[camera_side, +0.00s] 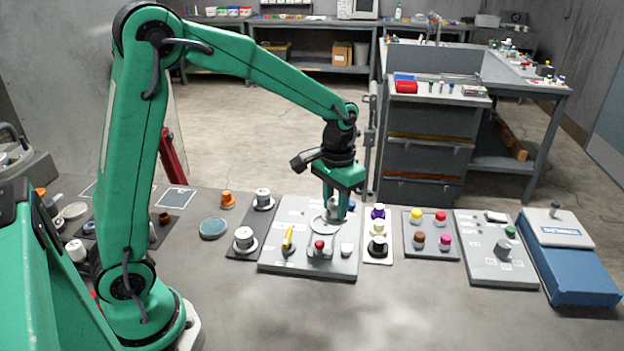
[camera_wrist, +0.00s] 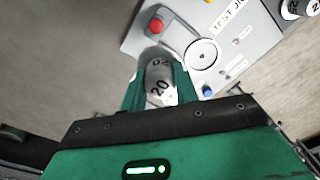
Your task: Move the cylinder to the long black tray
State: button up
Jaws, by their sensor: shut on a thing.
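A grey metal cylinder marked "20" (camera_wrist: 160,82) is between the fingers of my gripper (camera_wrist: 158,70) in the wrist view. My gripper is shut on it. In the side view my gripper (camera_side: 336,207) points down over the light grey test jig panel (camera_side: 285,263). The cylinder is mostly hidden by the fingers there, and I cannot tell whether it touches the panel. The long black tray (camera_side: 252,222) lies left of the panel. It bears two silver cylinders, one at its far end (camera_side: 263,196) and one at its near end (camera_side: 244,237).
The panel bears a yellow-handled switch (camera_side: 288,238) and a red button (camera_side: 319,245). Right of it are a white tray (camera_side: 378,258), a dark tray of coloured knobs (camera_side: 412,250), another grey panel (camera_side: 488,268) and a blue box (camera_side: 580,275). The table's front is clear.

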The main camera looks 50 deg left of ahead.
jog(key=s+a+f+n, duration=0.2)
jog(key=s+a, duration=0.2)
jog(key=a, duration=0.6)
jog(key=s+a+f+n, duration=0.2)
jog(key=s+a, duration=0.3)
jog(key=a, duration=0.6)
jog(key=shift+s+f+n, duration=0.2)
jog(key=shift+n, duration=0.5)
jog(key=shift+f, duration=0.15)
jog(key=shift+f, duration=2.9)
jog(key=shift+f, duration=0.65)
jog(key=o, duration=1.2)
jog(key=shift+c, duration=0.2)
